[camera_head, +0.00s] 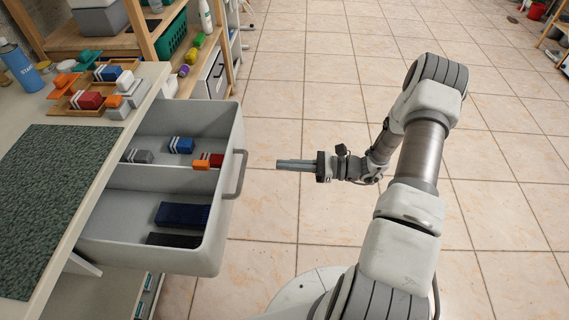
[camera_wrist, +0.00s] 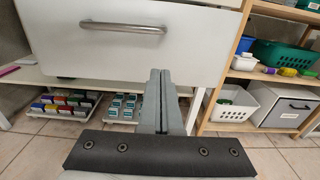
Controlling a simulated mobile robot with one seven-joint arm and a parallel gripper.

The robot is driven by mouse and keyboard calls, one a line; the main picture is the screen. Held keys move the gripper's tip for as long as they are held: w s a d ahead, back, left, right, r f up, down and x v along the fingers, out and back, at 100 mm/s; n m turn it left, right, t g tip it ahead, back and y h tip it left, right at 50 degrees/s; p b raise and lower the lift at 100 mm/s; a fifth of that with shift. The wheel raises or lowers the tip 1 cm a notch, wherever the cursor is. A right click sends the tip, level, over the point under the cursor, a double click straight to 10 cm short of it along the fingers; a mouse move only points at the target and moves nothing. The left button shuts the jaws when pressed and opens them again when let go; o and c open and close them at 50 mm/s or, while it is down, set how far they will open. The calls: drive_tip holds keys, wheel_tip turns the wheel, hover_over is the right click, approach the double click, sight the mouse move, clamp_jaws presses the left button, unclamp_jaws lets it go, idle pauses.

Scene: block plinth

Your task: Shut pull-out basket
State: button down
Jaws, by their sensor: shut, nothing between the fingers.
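The pull-out basket (camera_head: 150,238) is a light grey bin that stands out from under the worktop, open at the top. A divider splits it; blocks lie in both compartments. Its grey bar handle (camera_head: 238,174) is on the front face, and the handle also shows in the wrist view (camera_wrist: 122,26) at the upper left. My gripper (camera_head: 279,165) is shut and empty, to the right of the handle and apart from it, pointing at the front face. In the wrist view my fingers (camera_wrist: 162,90) point at the basket front (camera_wrist: 200,50), with the handle above and left of them.
The worktop (camera_head: 120,135) carries a dark green mat (camera_head: 42,190), a wooden tray of blocks (camera_head: 85,98) and a blue bottle (camera_head: 20,65). Wooden shelving (camera_head: 145,35) with a green crate (camera_head: 172,38) stands behind. Tiled floor (camera_head: 300,80) around my arm is clear.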

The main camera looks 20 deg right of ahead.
sight(235, 162)
drive_tip(key=b+x, duration=0.1)
drive_tip(key=x, duration=1)
drive_tip(key=b+x, duration=0.1)
drive_tip(key=x, duration=1.3)
drive_tip(key=b+x, duration=0.2)
drive_tip(key=x, duration=1.3)
drive_tip(key=shift+a+f, duration=0.1)
drive_tip(key=shift+f, duration=0.1)
drive_tip(key=shift+a+r, duration=0.2)
